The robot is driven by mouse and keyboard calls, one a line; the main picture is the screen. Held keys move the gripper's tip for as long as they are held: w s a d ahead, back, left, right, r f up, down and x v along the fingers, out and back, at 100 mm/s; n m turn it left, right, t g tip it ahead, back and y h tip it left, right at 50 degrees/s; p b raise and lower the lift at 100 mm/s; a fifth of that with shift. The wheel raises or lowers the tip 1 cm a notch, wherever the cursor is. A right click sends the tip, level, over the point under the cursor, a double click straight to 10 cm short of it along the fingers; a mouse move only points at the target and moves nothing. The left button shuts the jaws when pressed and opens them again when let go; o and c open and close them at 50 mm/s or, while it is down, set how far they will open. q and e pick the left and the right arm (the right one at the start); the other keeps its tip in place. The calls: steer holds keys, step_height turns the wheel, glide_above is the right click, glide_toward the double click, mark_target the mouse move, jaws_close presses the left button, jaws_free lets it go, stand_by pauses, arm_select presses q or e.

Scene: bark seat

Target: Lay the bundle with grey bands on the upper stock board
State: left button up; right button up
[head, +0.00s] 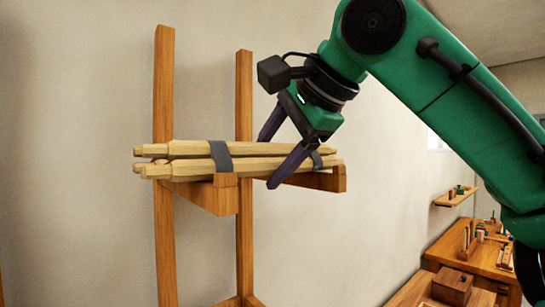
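The bundle with grey bands (190,158) is several pale wooden spindles tied by two dark grey bands. It lies level across the rack's two wooden bracket arms, behind the raised lip of the near-left bracket (200,195). The right bracket (325,180) is under its other end. My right gripper (265,164) comes down over the bundle's right half, between the bands. Its dark fingers are spread wide, one in front of the bundle and one behind, whose tip is hidden. Contact with the wood is unclear. I cannot make out a separate upper stock board. My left gripper is out of view.
The rack has two tall wooden posts (165,80) against a plain wall. At the lower right stand a wooden workbench (485,255) with small items and a wall shelf (455,199). The space left of the rack is clear.

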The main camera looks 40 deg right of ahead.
steer(key=shift+w, duration=0.15)
jaws_close()
steer(key=shift+d+r+p, duration=0.1)
steer(key=shift+r+p, duration=0.4)
steer(key=shift+r, duration=3.1)
